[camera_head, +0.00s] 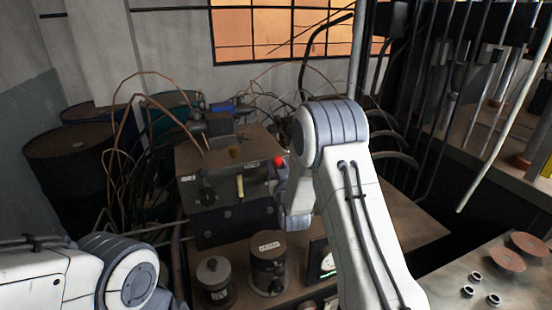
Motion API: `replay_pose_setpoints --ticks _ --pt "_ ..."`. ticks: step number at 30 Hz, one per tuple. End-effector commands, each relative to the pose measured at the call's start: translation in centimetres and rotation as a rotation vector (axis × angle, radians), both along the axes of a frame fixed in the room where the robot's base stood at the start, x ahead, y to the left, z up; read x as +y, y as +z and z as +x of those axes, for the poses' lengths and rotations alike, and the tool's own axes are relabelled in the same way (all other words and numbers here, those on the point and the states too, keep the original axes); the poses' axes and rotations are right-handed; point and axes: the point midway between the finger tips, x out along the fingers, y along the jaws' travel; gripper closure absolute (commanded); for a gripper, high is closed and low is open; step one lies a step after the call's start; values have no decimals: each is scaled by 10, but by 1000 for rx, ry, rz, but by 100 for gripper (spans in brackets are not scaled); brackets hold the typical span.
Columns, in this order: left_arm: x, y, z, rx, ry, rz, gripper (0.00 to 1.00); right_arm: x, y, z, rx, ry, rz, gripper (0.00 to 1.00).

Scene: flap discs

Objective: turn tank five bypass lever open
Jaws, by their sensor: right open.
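A dark metal box (225,221) with small pale labels, too small to read, stands in the middle. A red ball knob (279,161) shows at its right front edge and looks like the end of a lever; its shaft is mostly hidden. A pale yellow upright handle (240,187) and a dark fitting (205,188) are on the box's front. My right gripper (279,186) is open, just below the red knob at the box's right side. I cannot tell whether it touches the lever. My left arm is at the lower left; its gripper is out of view.
Two dark round canisters, one on the left (214,283) and one labelled (268,262), stand in front of the box. Rust-coloured discs (507,259) and small metal rings (475,276) lie on the right table. Barrels (68,160) and tangled pipes crowd the back left.

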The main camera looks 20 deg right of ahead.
Motion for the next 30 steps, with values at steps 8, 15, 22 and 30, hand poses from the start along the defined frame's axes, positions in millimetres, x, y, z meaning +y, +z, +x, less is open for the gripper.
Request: replay_pose_setpoints --ticks 8,15,22,30 --pt "0 9 0 0 0 0 50 -4 0 23 1 0 0 58" --pt "0 9 0 0 0 0 50 -4 0 24 1 0 0 58" --pt "0 9 0 0 0 0 50 -4 0 24 1 0 0 100" --pt "0 9 0 0 0 0 50 -4 0 23 1 0 0 100"
